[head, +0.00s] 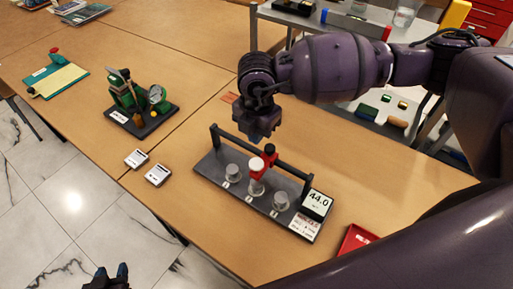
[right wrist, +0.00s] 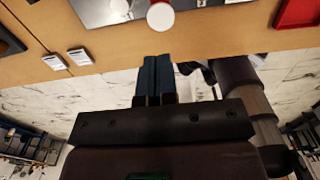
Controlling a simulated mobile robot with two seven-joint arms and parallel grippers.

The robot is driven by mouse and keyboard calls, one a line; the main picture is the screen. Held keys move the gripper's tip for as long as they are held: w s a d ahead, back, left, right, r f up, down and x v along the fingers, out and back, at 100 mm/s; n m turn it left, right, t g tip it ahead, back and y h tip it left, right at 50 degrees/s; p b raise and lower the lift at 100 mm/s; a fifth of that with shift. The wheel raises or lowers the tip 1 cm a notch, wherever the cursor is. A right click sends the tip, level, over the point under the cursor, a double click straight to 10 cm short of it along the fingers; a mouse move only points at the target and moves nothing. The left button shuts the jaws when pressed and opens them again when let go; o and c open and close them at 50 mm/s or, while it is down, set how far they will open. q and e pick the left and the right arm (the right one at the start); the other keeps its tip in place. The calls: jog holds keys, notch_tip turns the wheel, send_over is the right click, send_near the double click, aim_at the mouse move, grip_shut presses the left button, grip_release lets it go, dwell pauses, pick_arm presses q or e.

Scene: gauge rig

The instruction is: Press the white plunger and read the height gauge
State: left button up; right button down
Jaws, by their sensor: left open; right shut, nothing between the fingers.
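The gauge rig (head: 215,172) is a dark base with a crossbar, standing on the wooden table. A red carriage (head: 268,158) with a black knob sits on the bar and carries the white plunger (head: 255,163). The plunger is over the middle of three grey round pieces; its white top also shows in the right wrist view (right wrist: 160,17). The height gauge display (head: 317,204) reads 44.0. My right gripper (head: 260,137) is shut and empty, raised near the bar and apart from the plunger. My left gripper (head: 112,272) is open and empty at the lower left, over the floor.
Two small white-faced devices (head: 158,175) lie left of the rig. A green model on a black board (head: 140,115) stands further left. A red tray (head: 355,240) is at the right. A shelf cart (head: 300,17) stands behind.

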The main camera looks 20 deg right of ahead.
pick_arm(q)
jog(key=shift+s+f, duration=0.2)
jog(key=shift+s, duration=0.15)
pick_arm(e)
jog(key=shift+s+r, duration=0.1)
jog(key=shift+r, duration=1.15)
pick_arm(q)
jog(key=shift+w+r, duration=0.1)
jog(key=shift+w, duration=0.15)
